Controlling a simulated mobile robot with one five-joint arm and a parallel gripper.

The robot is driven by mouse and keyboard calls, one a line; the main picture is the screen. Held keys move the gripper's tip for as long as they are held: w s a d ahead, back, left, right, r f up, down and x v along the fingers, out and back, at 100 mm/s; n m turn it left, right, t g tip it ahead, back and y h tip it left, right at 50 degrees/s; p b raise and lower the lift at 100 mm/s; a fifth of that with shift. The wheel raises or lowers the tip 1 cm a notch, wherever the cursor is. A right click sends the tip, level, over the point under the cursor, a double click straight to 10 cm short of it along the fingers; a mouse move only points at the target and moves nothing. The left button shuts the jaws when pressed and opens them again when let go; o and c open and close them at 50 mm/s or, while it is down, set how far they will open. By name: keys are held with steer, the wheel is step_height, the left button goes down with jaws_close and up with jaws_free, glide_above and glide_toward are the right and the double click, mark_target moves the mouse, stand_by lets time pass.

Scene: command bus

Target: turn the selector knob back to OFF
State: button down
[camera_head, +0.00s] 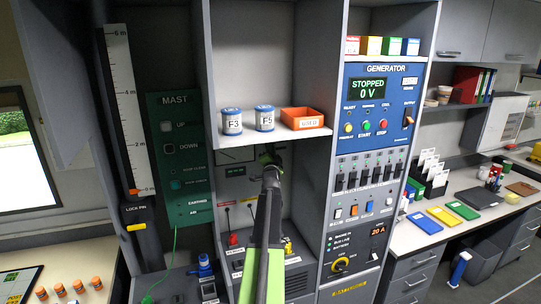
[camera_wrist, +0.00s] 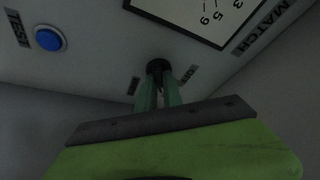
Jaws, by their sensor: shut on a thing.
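A small black knob (camera_wrist: 157,67) is on a grey panel in the wrist view, with a small label on each side that I cannot read clearly. My gripper's green fingers (camera_wrist: 158,94) are closed on it from below in that picture. The knob's pointing direction is hidden by the fingers. In the head view my gripper (camera_head: 267,158) reaches into the recess under the middle shelf, at its back panel. My arm hides the knob there.
A blue button (camera_wrist: 49,39) marked TEST and a meter (camera_wrist: 195,15) marked MATCH are on the same panel. Above my gripper is a shelf (camera_head: 262,137) with two labelled tins and an orange bin (camera_head: 302,119). The generator panel (camera_head: 380,110) stands to the right.

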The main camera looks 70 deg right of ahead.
steer(key=n+t+b, duration=0.1)
steer(key=n+t, duration=0.1)
steer(key=n, duration=0.2)
steer(key=n+t+y+b, duration=0.1)
steer(key=n+t, duration=0.1)
steer(key=n, duration=0.3)
steer(key=n+t+b, duration=0.1)
steer(key=n+t, duration=0.1)
steer(key=n, duration=0.3)
steer(key=shift+s+d+f+y, duration=0.2)
steer(key=shift+s+d+y, duration=0.1)
steer(key=shift+s, duration=0.05)
steer(key=shift+n+t, duration=0.4)
steer(key=shift+n, duration=0.1)
steer(key=c, duration=1.5)
jaws_free()
steer(key=shift+b, duration=0.3)
steer(key=b+v, duration=0.6)
steer(key=v, duration=1.1)
steer(key=shift+s+a+b, duration=0.15)
steer(key=shift+s+b, duration=0.15)
